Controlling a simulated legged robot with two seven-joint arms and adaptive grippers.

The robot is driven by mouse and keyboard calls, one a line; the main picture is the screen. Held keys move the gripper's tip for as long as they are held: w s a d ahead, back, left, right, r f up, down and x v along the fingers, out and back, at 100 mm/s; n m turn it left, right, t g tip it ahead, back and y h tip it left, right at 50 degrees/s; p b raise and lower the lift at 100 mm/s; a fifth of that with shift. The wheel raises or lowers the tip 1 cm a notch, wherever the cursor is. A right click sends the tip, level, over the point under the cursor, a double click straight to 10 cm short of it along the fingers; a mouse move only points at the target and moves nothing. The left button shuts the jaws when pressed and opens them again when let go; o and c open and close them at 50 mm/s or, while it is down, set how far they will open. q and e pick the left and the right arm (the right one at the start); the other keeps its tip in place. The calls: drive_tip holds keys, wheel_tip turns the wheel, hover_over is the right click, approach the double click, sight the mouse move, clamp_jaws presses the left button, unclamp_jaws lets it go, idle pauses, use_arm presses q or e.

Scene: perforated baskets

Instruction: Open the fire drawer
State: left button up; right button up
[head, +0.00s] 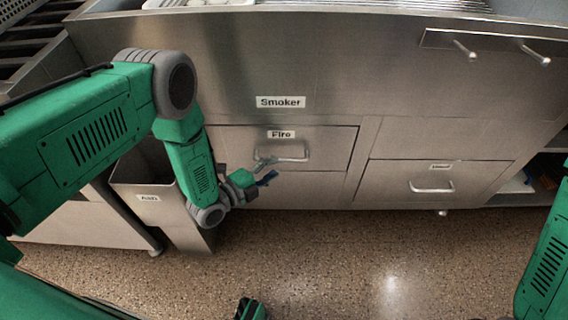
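The fire drawer (325,142) is a steel front labelled "Fire", set below the "Smoker" sign, and it looks shut. Its bar handle (292,159) is on the drawer front. My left gripper (266,179) is just below the handle, at the lower left of the drawer front. It is small in view, and I cannot tell whether its fingers are apart or whether it touches the handle. A link of my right arm shows at the right edge; the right gripper cannot be made out.
A steel bin labelled "Ash" (150,197) stands left of the drawer, beside my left arm. Another drawer (400,179) with a handle is to the right. Two knobs or handles stick out at the upper right.

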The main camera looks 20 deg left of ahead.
sight(283, 160)
use_arm(q)
drive_tip(key=x, duration=0.2)
drive_tip(key=b+x, duration=0.1)
drive_tip(key=x, duration=0.1)
drive_tip(key=shift+w+a+f, duration=0.15)
drive_tip(key=shift+w+f, duration=0.05)
drive_tip(key=shift+w, duration=0.3)
drive_tip(key=shift+d+r, duration=0.1)
drive_tip(key=shift+d, duration=0.15)
clamp_jaws()
